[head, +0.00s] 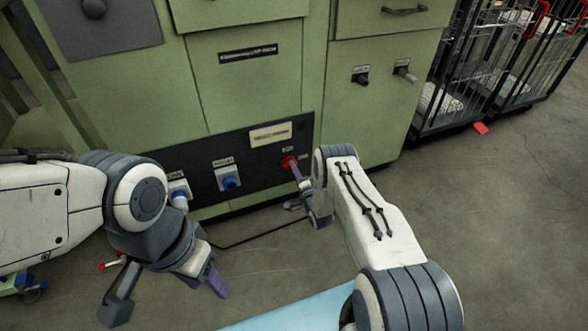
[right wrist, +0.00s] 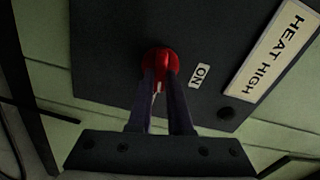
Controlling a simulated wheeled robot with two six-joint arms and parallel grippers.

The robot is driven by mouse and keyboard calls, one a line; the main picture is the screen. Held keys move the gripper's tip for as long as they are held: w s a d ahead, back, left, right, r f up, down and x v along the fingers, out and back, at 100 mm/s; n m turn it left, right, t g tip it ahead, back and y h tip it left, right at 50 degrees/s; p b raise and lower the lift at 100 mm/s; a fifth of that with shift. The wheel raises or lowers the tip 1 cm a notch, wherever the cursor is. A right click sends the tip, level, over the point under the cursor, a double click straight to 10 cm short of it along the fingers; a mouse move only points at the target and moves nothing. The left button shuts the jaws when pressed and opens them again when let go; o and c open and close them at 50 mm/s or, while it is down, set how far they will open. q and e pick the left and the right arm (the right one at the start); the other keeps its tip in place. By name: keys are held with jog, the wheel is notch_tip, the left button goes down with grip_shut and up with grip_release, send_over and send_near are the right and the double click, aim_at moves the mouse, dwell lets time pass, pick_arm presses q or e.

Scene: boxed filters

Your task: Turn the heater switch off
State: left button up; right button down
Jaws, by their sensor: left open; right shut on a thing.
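The heater switch is a red knob (head: 288,162) on the dark panel (head: 205,178) low on the green cabinet. In the right wrist view the red knob (right wrist: 160,62) sits beside an "ON" label (right wrist: 200,75) and a "HEAT HIGH" plate (right wrist: 278,45). My right gripper (head: 296,170) reaches the panel, and its two fingers (right wrist: 160,85) are shut on the red knob. The fingers hide part of the knob, so its exact setting cannot be told. My left gripper (head: 172,290) is open and empty, low at the left over the floor, away from the panel.
Wire cages (head: 470,75) stand at the right.

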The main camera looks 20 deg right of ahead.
jog(key=shift+s+f+m, duration=0.1)
jog(key=shift+f+m, duration=0.05)
jog(key=shift+m, duration=0.95)
jog(key=c, duration=0.8)
grip_release()
jog(key=shift+c, duration=0.2)
jog(key=s+p, duration=0.4)
jog(key=s, duration=0.6)
jog(key=shift+s+d, duration=0.25)
